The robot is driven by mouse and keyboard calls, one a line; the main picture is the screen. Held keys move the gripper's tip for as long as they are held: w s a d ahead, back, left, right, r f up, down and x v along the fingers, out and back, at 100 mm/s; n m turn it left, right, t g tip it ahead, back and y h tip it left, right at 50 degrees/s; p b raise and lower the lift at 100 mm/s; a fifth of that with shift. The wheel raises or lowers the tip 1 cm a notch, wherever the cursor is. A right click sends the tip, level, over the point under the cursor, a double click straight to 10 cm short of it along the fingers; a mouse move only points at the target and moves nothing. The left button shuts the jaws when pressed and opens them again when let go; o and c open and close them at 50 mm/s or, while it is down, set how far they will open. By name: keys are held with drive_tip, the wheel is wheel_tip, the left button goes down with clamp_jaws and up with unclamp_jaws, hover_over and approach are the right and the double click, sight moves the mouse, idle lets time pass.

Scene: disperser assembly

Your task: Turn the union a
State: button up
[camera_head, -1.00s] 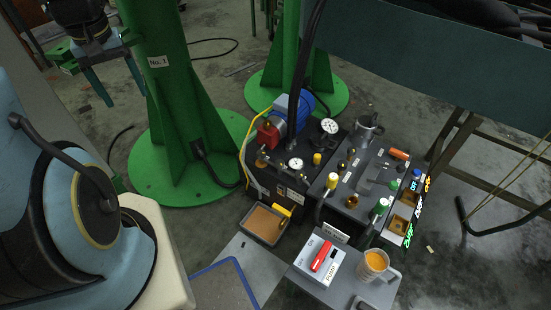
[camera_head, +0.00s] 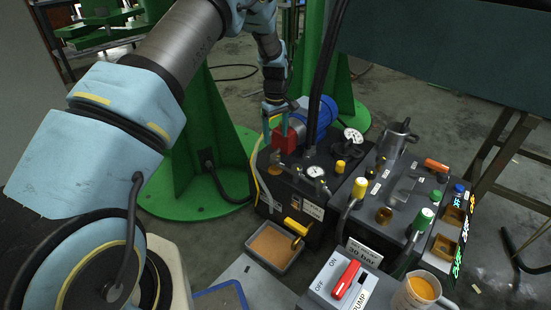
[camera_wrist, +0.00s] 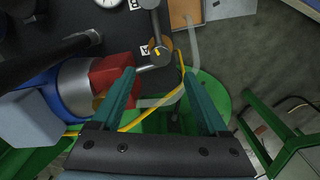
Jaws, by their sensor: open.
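My gripper (camera_head: 275,128) is open and empty. It points down above the back left of the dark machine, beside the red box (camera_head: 285,142). In the wrist view the two teal fingers of my gripper (camera_wrist: 158,77) are spread apart. A grey pipe fitting with a yellow mark (camera_wrist: 158,52) lies just beyond the fingertips, roughly midway between them. In the head view this fitting (camera_head: 275,160) shows small on the machine's left end.
The red box and blue motor (camera_head: 320,117) stand close beside my gripper. A yellow hose (camera_wrist: 130,124) and a clear tube run under the fingers. A tray (camera_head: 271,247), a pump switch box (camera_head: 343,280) and a mug (camera_head: 418,292) are nearer the front.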

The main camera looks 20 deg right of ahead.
sight(275, 156)
wheel_tip(275, 156, down, 9)
drive_tip(key=shift+b, duration=0.55)
clamp_jaws()
idle(0.4)
